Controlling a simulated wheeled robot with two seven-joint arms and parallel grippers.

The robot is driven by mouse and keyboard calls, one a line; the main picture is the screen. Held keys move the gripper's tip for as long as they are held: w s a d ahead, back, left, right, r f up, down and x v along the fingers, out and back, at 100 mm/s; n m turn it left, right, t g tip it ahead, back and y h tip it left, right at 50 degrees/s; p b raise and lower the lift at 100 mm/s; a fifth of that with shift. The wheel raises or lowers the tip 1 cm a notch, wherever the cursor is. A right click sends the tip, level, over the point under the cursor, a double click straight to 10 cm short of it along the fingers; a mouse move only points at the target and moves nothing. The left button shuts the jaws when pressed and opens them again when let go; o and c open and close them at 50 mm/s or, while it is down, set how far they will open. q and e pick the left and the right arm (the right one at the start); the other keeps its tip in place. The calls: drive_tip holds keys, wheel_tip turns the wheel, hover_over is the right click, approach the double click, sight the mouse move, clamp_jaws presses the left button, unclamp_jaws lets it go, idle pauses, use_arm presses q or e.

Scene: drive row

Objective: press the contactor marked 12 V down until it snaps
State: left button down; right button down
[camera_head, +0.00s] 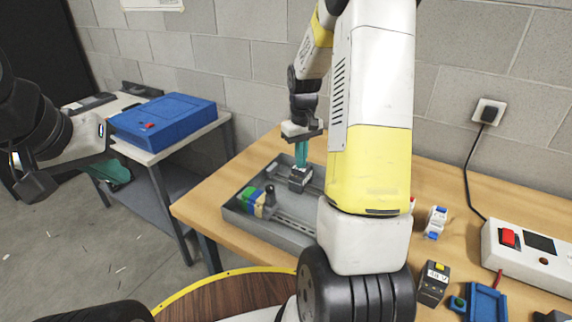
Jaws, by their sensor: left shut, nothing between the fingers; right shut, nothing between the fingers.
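My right gripper (301,156) is shut and points straight down, its teal fingers over a dark grey block (299,180) that looks like a contactor. The fingertips are at the block's top; I cannot tell whether they touch it. The block sits at the rail (296,228) in the grey tray (236,217), and no mark on it can be read. Another dark contactor (432,287) with a yellow top and a white label stands on the table at the lower right; its label is too small to read surely. My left gripper (112,172) is shut and empty at the far left.
Blue, green and yellow terminal blocks (254,202) sit on the rail. My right arm hides the tray's right part. A white box with a red switch (508,238), a blue tray (484,301) and a small white-blue part (435,222) lie right. A blue case (166,121) rests on the side table.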

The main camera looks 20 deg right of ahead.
drive_tip(key=shift+r, duration=0.1)
idle(0.3)
wheel_tip(320, 180, up, 8)
idle(0.8)
idle(0.3)
drive_tip(key=s+a+r+t, duration=0.3)
drive_tip(key=s+a+r, duration=0.4)
drive_tip(key=s+r, duration=0.3)
drive_tip(key=s+a+r+m+t+y, duration=0.1)
drive_tip(key=s+a, duration=0.1)
drive_tip(key=s, duration=0.4)
drive_tip(key=s+a+r+t+y, duration=0.1)
drive_tip(key=s+a+t, duration=0.1)
drive_tip(key=s, duration=0.4)
drive_tip(key=shift+a+m, duration=0.4)
drive_tip(key=shift+a, duration=0.1)
